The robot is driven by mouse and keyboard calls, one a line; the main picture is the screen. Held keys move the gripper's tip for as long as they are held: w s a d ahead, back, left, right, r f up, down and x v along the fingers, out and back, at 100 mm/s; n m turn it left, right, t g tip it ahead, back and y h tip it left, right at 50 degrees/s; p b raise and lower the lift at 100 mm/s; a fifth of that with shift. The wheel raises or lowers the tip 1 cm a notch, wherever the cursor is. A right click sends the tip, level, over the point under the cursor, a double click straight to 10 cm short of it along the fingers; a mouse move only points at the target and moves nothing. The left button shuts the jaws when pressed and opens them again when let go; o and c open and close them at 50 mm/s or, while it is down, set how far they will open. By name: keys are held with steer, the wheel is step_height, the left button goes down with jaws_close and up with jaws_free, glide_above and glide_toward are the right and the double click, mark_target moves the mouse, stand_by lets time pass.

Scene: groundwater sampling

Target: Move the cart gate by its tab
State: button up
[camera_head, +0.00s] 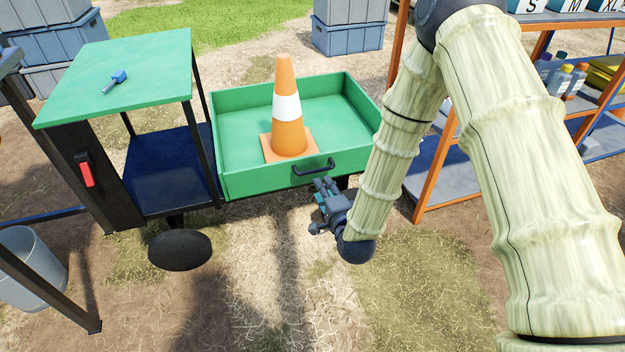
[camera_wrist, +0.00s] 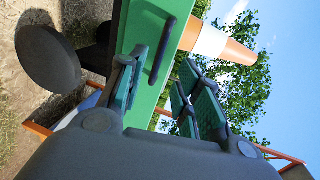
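The cart's green gate (camera_head: 255,181) is the upright front panel of the green cart bed. Its tab is a dark, handle-like bar (camera_head: 313,167) near the panel's right part. My gripper (camera_head: 322,197) is just below and in front of the tab in the head view. In the wrist view, my gripper (camera_wrist: 163,68) has its two fingers apart, with nothing between the pads. The tab (camera_wrist: 163,50) shows ahead, lined up with the gap between the fingers, against the green gate (camera_wrist: 142,28). I cannot see any contact.
An orange and white cone (camera_head: 287,115) stands in the cart bed behind the gate. A green-topped cart section (camera_head: 130,70) with a blue screwdriver-like tool (camera_head: 115,81) is left. An orange-framed shelf (camera_head: 432,178) is close right. The ground in front is clear.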

mark_target(314, 172)
steer(key=b+x, duration=0.2)
steer(key=x, duration=0.8)
steer(key=shift+w+a, duration=0.15)
steer(key=shift+w, duration=0.25)
jaws_close()
